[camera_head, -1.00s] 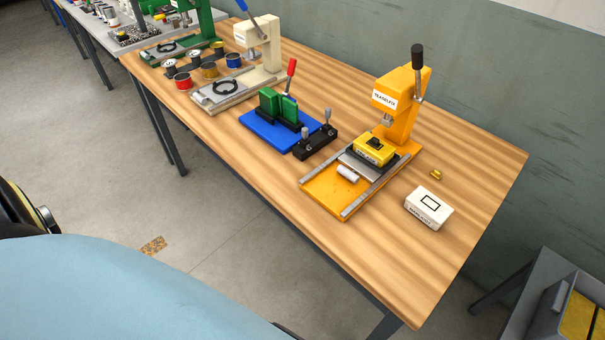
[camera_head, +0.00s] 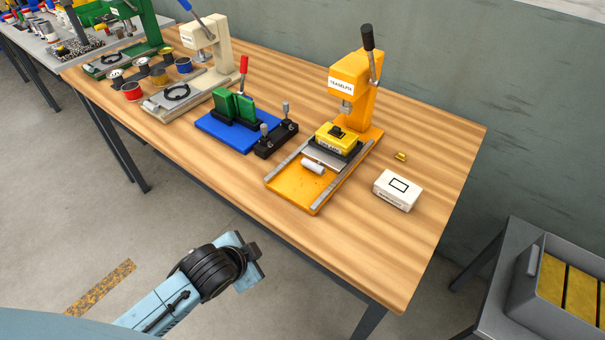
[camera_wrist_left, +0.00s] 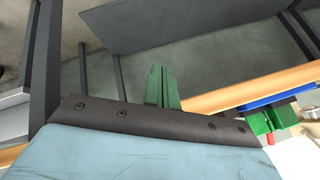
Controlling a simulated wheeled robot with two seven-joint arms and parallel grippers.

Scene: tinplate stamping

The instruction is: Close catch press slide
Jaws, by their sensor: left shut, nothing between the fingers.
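The orange press (camera_head: 362,75), labelled "TEASELFIX", stands on the right part of the table. Its slide plate (camera_head: 322,154) lies between two grey rails and carries a yellow block (camera_head: 337,138) on a dark base. A white cylindrical handle (camera_head: 313,166) is at the slide's front edge, with bare orange base (camera_head: 297,186) in front of it. The block sits in front of the press column, near the ram. My left gripper (camera_head: 256,262) is shut and empty, out past the table's front edge, apart from the press. My right gripper is not in view.
A blue board (camera_head: 232,132) with green blocks and a black fixture (camera_head: 276,139) stand left of the press. A white box (camera_head: 398,190) and a small brass piece (camera_head: 401,156) lie to its right. Other presses stand further left. The table's front strip is clear.

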